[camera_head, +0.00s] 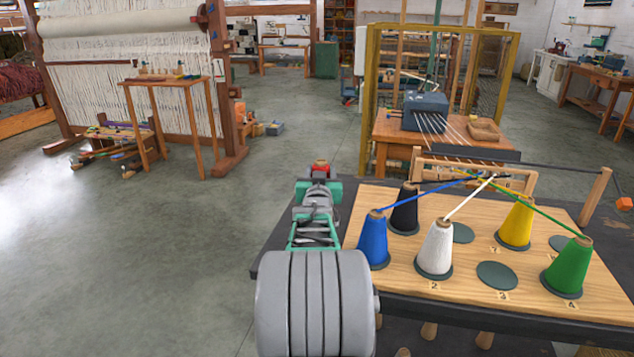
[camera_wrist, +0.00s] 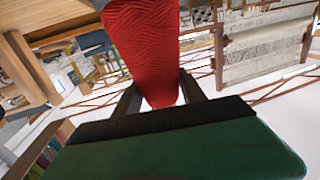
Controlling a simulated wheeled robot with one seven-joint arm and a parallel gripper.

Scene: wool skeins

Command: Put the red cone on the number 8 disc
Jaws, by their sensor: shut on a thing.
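The red cone (camera_wrist: 148,50) is between the two dark fingers of my gripper (camera_wrist: 160,88) in the wrist view. My gripper is shut on it. In the head view only a small red part of the cone (camera_head: 320,170) shows beyond my gripper (camera_head: 318,181), left of the wooden board (camera_head: 400,268). Three bare dark discs show on the board: one at the back middle (camera_head: 463,233), one at the front middle (camera_head: 497,275) and one at the back right (camera_head: 560,243). I cannot read a clear 8 beside any of them; the green cone partly blocks the back right area.
Blue (camera_head: 373,240), black (camera_head: 404,212), white (camera_head: 435,248), yellow (camera_head: 515,225) and green (camera_head: 568,266) cones stand on the board. Yarns run from several cones to a wooden frame (camera_head: 470,172) behind. Open floor lies to the left.

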